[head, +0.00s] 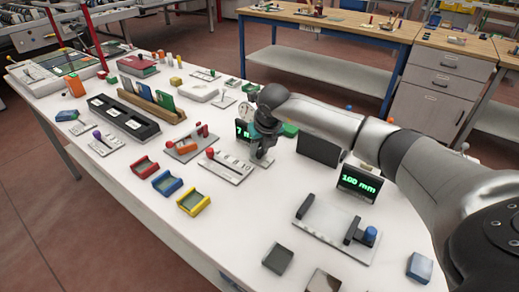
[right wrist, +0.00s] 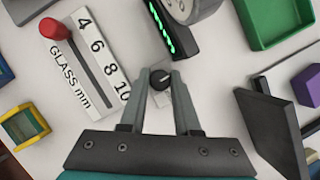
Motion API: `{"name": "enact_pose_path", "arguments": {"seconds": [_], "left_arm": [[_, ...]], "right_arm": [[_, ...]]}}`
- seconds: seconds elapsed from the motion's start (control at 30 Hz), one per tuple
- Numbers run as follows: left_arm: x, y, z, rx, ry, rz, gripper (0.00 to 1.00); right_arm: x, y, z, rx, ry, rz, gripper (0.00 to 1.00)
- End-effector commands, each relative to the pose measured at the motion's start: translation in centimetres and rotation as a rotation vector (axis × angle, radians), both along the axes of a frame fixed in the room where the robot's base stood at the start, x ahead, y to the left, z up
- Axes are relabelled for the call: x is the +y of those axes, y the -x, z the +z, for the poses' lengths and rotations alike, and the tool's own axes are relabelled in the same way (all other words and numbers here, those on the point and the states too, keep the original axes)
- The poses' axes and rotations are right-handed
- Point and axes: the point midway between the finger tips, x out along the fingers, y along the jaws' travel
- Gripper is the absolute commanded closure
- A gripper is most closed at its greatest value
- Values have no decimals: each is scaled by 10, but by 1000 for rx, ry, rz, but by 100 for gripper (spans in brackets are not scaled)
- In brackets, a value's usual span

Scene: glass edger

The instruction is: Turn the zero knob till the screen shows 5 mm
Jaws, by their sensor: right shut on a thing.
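The zero knob (right wrist: 161,80) is small, round and dark with a pale line. In the right wrist view it sits between the fingertips of my right gripper (right wrist: 160,84), which is shut on it. In the head view the right gripper (head: 262,152) comes down on the table and hides the knob. A small dark screen (head: 242,130) just behind it shows green figures starting with 7; the gripper covers the rest. In the right wrist view the screen (right wrist: 165,28) is steeply angled and its reading is unclear. My left gripper is not in view.
A glass mm scale plate with a red-handled slider (right wrist: 58,29) lies beside the gripper. A second screen (head: 358,184) reads 100 mm. A dark upright panel (head: 319,149) and a green tray (right wrist: 276,40) are close by. Small coloured trays (head: 193,201) line the front.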

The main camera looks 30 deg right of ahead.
Motion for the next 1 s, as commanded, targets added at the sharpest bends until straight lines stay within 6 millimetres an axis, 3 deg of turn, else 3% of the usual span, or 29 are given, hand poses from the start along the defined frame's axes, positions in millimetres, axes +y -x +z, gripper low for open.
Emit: {"name": "enact_pose_path", "arguments": {"seconds": [0.77, 1.0], "left_arm": [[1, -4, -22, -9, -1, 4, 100], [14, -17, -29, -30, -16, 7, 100]], "right_arm": [[-3, -1, 0, -3, -2, 648, 100], [-3, -2, 0, -4, -1, 827, 100]]}}
